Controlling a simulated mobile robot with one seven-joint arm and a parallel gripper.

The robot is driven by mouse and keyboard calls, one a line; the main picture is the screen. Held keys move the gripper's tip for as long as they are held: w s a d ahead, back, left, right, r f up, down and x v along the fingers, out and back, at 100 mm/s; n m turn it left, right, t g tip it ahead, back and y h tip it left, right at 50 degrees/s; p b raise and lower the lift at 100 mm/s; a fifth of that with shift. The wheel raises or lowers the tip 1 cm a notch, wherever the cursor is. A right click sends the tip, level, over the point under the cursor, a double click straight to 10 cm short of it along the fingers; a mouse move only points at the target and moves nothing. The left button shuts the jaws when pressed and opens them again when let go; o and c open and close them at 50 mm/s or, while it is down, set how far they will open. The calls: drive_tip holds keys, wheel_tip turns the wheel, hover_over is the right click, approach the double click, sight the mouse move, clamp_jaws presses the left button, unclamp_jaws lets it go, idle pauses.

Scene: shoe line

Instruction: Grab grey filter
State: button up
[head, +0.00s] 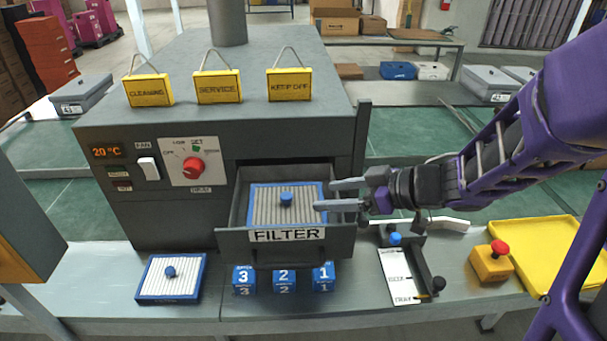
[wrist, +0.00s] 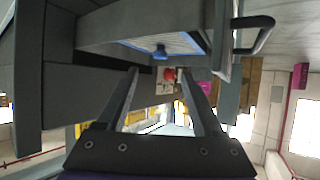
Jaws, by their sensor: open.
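The grey filter (head: 262,208), with greyish pleats, a blue frame and a blue knob (head: 286,198), lies in the open drawer (head: 237,241) labelled FILTER. My gripper (head: 325,195) is open and empty, its fingers pointing left at the drawer's right side, to the right of the knob. In the wrist view, the knob (wrist: 160,52) and part of the filter's blue frame (wrist: 192,40) show beyond the fingertips (wrist: 158,73), apart from them. A second filter (head: 172,278), with whiter pleats and a blue frame, lies on the table at left.
The grey machine (head: 130,210) stands behind the drawer, with yellow signs (head: 218,87) on top. Numbered blue blocks (head: 284,279) sit in front of the drawer. A black fixture with a white card (head: 399,275), a yellow button box (head: 491,262) and a yellow tray (head: 535,240) are at right.

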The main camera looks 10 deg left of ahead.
sight(290, 197)
drive_tip(key=b+x, duration=0.1)
drive_tip(key=x, duration=0.3)
drive_tip(key=shift+w+a+f, duration=0.1)
drive_tip(key=shift+a+f, duration=0.1)
drive_tip(key=shift+a, duration=0.05)
drive_tip(key=shift+a+r+b+x, duration=0.15)
drive_tip(key=shift+b+x, duration=0.2)
drive_tip(key=shift+x, duration=1.1)
drive_tip(key=shift+a+r+b+x, duration=0.15)
drive_tip(key=shift+b+x, duration=0.15)
drive_tip(key=shift+x, duration=1.2)
drive_tip(key=shift+d, duration=0.15)
drive_tip(key=shift+c, duration=0.3)
clamp_jaws()
